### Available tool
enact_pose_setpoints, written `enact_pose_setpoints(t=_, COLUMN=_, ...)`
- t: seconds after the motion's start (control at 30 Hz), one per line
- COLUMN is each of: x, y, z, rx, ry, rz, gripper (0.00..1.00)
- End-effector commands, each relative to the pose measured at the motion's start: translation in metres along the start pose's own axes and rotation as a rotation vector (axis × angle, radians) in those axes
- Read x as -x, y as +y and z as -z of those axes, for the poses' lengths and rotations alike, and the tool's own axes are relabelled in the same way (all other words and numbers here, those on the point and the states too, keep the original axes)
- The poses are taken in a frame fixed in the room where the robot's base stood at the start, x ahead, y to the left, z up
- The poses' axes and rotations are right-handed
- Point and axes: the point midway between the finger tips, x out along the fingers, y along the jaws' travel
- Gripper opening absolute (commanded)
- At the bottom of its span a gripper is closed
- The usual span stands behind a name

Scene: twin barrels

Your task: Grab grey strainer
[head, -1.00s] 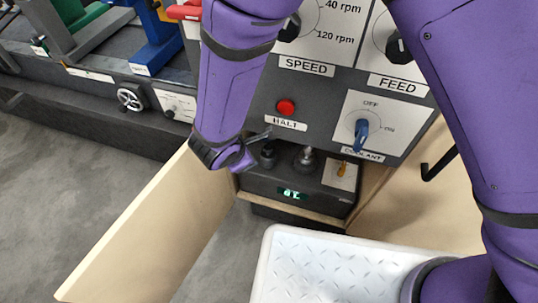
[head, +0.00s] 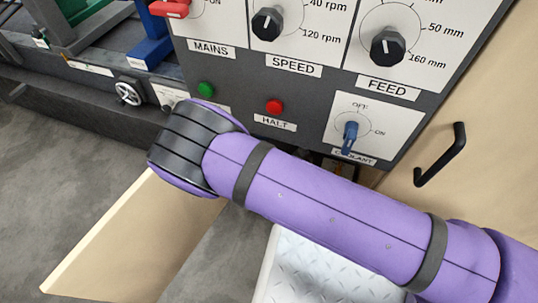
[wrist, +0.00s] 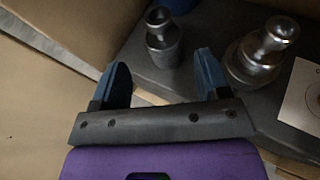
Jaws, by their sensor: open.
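My gripper (wrist: 163,62) is open and empty in the wrist view, with its two dark blue fingers apart. Just beyond the fingers, two grey metal pieces with round knobs stand upright on a dark box top. The smaller one (wrist: 163,42) lines up with the gap between the fingers. The larger one (wrist: 262,52) is to the right, past the right finger. I cannot tell which of them is the grey strainer. In the head view my arm covers these pieces, and my gripper is hidden.
A control panel (head: 310,102) with knobs and buttons rises behind my arm. An open wooden door (head: 135,245) is at the left. A closed door with a black handle (head: 440,155) is at the right. The dark box (wrist: 205,85) lies close ahead of the fingers.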

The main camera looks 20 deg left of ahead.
Motion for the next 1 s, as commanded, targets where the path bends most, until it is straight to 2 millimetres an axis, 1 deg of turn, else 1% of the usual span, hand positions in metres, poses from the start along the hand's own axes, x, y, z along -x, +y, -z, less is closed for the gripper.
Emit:
enact_pose_setpoints(t=0.17, x=-0.014, y=0.001, z=0.003, rx=0.023, ry=-0.003, rz=-0.029, gripper=0.69)
enact_pose_setpoints(t=0.3, x=-0.035, y=0.002, z=0.003, rx=0.022, ry=-0.003, rz=-0.029, gripper=0.69)
enact_pose_setpoints(t=0.4, x=-0.048, y=0.002, z=0.003, rx=0.022, ry=-0.002, rz=-0.028, gripper=0.69)
enact_pose_setpoints(t=0.67, x=-0.065, y=0.003, z=0.002, rx=0.022, ry=-0.002, rz=-0.027, gripper=0.69)
enact_pose_setpoints(t=0.9, x=-0.098, y=0.003, z=0.0, rx=0.022, ry=-0.002, rz=-0.026, gripper=0.69)
enact_pose_setpoints(t=1.0, x=-0.106, y=0.004, z=0.0, rx=0.021, ry=-0.001, rz=-0.026, gripper=0.69)
